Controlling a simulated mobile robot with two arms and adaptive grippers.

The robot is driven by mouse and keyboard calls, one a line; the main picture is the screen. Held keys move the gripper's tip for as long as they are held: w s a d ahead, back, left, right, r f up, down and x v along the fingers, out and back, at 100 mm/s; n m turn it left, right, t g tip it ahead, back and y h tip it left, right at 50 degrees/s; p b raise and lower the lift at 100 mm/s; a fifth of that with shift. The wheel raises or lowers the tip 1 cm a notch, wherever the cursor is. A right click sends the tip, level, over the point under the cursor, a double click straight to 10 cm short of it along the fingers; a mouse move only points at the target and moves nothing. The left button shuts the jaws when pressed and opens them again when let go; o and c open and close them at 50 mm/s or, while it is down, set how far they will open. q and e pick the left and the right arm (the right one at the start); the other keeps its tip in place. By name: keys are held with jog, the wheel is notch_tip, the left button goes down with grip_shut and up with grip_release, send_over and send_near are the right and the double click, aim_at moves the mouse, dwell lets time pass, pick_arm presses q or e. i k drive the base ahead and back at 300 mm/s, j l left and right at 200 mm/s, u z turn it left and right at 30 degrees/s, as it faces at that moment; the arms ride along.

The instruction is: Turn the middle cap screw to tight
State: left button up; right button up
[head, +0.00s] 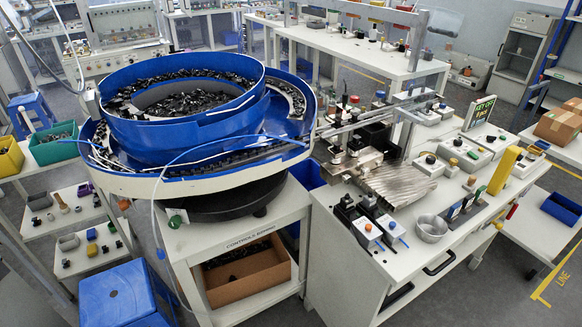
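A large blue two-tier bowl feeder (195,128) full of small black parts stands on a white cabinet (245,232) at centre left. A pale lower rim runs around it, and a dark round base shows beneath. A small green knob (174,221) sits at the lower left of the base. I cannot make out a middle cap screw, or whether any screw is tight or loose; such a part is too small or hidden here. Neither of my grippers shows in the head view.
A white workbench (350,250) to the right carries a metal fixture, small boxes with knobs, and a metal cup (431,228). A cardboard box (248,275) sits on the cabinet's lower shelf. A blue stool (125,293) stands at front left. A thin blue hose crosses the bowl's front.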

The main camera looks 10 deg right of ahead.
aim_at(365, 172)
jog(key=l+u, duration=0.65)
jog(key=u, duration=0.2)
jog(key=k+l+u, duration=0.15)
jog(key=l+u, duration=0.25)
jog(key=k+l+u, duration=0.15)
jog(key=u, duration=0.25)
jog(key=k+l+u, duration=0.2)
jog(key=u, duration=0.25)
